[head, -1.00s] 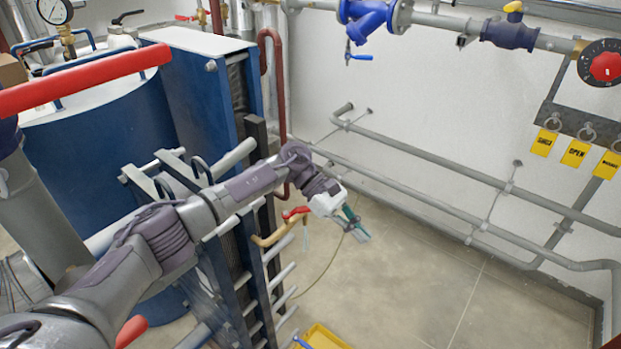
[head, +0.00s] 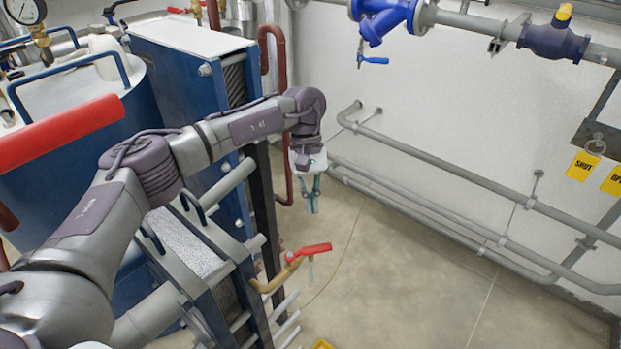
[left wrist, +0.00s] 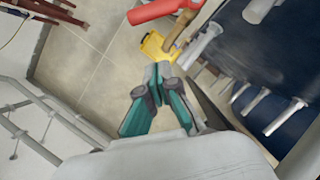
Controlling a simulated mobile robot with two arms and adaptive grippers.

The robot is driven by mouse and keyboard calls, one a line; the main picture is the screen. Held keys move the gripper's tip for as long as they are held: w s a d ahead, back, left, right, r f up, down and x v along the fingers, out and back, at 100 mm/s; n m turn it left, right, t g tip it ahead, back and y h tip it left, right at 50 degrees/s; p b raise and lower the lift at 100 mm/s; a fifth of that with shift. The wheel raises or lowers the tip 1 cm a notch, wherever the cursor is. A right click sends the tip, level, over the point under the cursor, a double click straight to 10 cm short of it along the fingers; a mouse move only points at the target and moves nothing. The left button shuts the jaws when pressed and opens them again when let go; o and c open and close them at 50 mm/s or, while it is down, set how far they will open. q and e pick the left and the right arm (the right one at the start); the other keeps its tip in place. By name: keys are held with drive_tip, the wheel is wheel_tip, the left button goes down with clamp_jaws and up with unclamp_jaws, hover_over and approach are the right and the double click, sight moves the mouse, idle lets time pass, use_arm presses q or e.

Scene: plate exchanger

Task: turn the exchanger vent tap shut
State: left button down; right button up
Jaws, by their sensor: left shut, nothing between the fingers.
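The vent tap is a brass pipe (head: 275,283) that sticks out from the side of the blue plate exchanger (head: 185,75). Its red lever (head: 312,251) points right in the head view, and a short spout hangs below. In the left wrist view the red lever (left wrist: 155,9) and the brass body (left wrist: 181,27) show at the top edge. My left gripper (head: 312,208) points down above the lever and apart from it. Its green-tipped fingers are shut and empty; they also show in the left wrist view (left wrist: 157,75). My right gripper is in no view.
Bolt ends (head: 287,307) stick out beside the tap. A yellow container (left wrist: 151,47) is on the floor below. Grey pipes (head: 440,160) run along the wall, and a dark red pipe (head: 282,120) stands behind my gripper. The floor to the right is clear.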

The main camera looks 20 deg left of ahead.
sight(309, 251)
use_arm(q)
drive_tip(key=s+d+f+p, duration=0.2)
drive_tip(key=s+f+p, duration=0.1)
drive_tip(key=s, duration=0.1)
drive_tip(key=shift+d+f+p, duration=0.25)
drive_tip(key=shift+d+p, duration=0.1)
drive_tip(key=shift+p, duration=0.05)
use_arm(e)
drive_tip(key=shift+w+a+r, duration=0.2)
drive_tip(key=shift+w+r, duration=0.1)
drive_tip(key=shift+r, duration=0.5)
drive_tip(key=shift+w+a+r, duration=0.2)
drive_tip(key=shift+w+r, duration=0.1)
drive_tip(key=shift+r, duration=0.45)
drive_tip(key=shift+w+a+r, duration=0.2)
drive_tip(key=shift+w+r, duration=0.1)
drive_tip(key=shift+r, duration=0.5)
